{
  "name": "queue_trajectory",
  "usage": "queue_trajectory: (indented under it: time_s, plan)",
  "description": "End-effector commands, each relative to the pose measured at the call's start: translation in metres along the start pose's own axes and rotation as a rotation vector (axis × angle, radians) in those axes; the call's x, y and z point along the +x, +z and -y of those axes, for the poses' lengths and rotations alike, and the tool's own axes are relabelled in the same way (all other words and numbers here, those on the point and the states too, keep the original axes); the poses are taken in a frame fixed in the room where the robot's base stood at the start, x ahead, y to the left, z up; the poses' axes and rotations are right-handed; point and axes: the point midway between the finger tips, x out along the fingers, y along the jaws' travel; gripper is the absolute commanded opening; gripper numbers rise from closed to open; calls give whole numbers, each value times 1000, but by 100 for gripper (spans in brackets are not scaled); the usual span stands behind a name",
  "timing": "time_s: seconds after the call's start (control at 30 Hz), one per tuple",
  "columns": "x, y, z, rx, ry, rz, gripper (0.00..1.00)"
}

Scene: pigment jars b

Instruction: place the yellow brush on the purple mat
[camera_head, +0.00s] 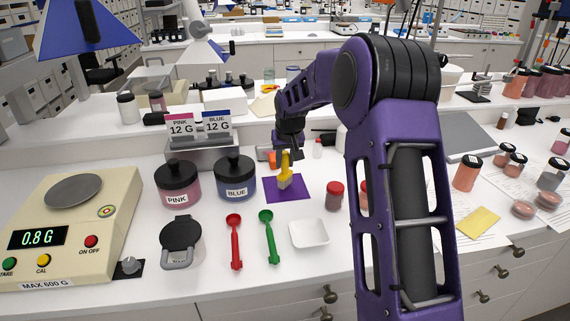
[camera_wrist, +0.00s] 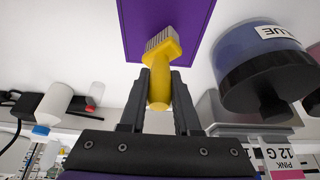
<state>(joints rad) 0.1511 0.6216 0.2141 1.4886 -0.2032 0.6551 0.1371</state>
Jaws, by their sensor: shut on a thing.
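The yellow brush (camera_head: 285,166) is held upright in my gripper (camera_head: 288,152), bristles down, over the purple mat (camera_head: 291,192). My gripper is shut on its yellow handle. The wrist view shows the yellow brush (camera_wrist: 161,75) between the two dark fingers of my gripper (camera_wrist: 160,92), its pale bristles toward the purple mat (camera_wrist: 190,15). In the head view the bristles overlap the left part of the mat. I cannot tell whether they touch it.
The BLUE jar (camera_head: 235,178) stands close left of the mat, with the PINK jar (camera_head: 177,184) beyond it. A red-lidded jar (camera_head: 334,196) stands to the right. A red spoon (camera_head: 235,240), a green spoon (camera_head: 270,236) and a white dish (camera_head: 309,233) lie in front.

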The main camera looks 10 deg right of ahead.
Motion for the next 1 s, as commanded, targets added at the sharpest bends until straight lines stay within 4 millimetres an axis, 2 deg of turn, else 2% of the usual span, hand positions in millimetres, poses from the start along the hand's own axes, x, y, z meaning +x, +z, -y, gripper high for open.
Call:
queue_trajectory:
  time_s: [0.1,0.43,0.47,0.6,0.87,1.0]
  plan:
    - [6,3,0,-1,0,1,0]
    - [10,4,0,-1,0,0,0]
    - [9,4,0,-1,0,0,34]
    - [8,4,0,-1,0,0,60]
    - [8,4,0,-1,0,0,61]
    - [1,2,0,-1,1,-2,61]
